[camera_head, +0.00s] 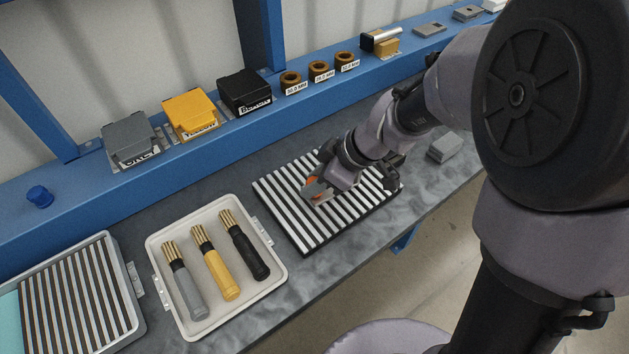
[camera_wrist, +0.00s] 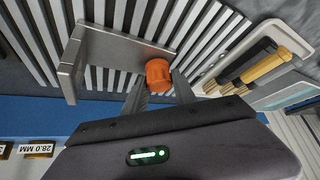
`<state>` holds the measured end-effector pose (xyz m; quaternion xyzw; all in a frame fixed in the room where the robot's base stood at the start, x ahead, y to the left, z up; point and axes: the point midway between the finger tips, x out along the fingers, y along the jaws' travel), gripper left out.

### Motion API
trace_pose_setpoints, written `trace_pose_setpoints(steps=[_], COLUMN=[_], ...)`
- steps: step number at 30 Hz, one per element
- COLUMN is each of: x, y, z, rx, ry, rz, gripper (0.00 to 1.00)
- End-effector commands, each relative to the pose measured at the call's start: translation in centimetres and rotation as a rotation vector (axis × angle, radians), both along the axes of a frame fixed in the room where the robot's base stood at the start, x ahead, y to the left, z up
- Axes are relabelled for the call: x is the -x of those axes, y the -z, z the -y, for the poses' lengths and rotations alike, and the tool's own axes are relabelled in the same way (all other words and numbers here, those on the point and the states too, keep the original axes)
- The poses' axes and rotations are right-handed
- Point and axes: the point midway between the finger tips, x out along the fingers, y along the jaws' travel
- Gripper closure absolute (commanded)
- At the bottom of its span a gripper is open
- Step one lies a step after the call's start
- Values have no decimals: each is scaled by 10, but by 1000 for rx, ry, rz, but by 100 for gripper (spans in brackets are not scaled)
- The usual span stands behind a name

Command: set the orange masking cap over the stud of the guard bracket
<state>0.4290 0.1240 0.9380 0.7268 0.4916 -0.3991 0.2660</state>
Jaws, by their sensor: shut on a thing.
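The orange masking cap (camera_wrist: 158,75) is held between the fingertips of my gripper (camera_wrist: 160,88) in the wrist view. My gripper is shut on it. The grey metal guard bracket (camera_wrist: 112,45) lies over the striped rack, with one flange toward the left. The cap is right beside or over the bracket's right end; I cannot tell whether they touch. The stud is not visible. In the head view my gripper (camera_head: 322,186) is low over the striped rack (camera_head: 292,215), and a bit of orange shows there by the grey bracket.
A white tray (camera_head: 159,286) with grey, yellow and black brush-like tools stands left of the rack. A second striped tray (camera_head: 137,291) is at far left. Grey, yellow and black boxes, brown rings and a blue cap (camera_head: 40,196) sit on the blue ledge. A grey block (camera_head: 444,148) lies right.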

Motion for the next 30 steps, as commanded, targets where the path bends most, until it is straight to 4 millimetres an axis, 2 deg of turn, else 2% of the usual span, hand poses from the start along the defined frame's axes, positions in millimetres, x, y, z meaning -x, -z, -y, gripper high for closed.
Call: trace_pose_setpoints(steps=[6, 7, 10, 11, 17, 21, 30], x=[0, 0, 0, 0, 0, 0, 0], y=[0, 0, 0, 0, 0, 0, -1], z=[0, 0, 0, 0, 0, 0, 0], rx=[0, 0, 0, 0, 0, 0, 0], ry=[1, 1, 1, 1, 1, 1, 1], rz=[1, 1, 1, 1, 1, 1, 1], gripper=[100, 66, 46, 42, 42, 20, 20])
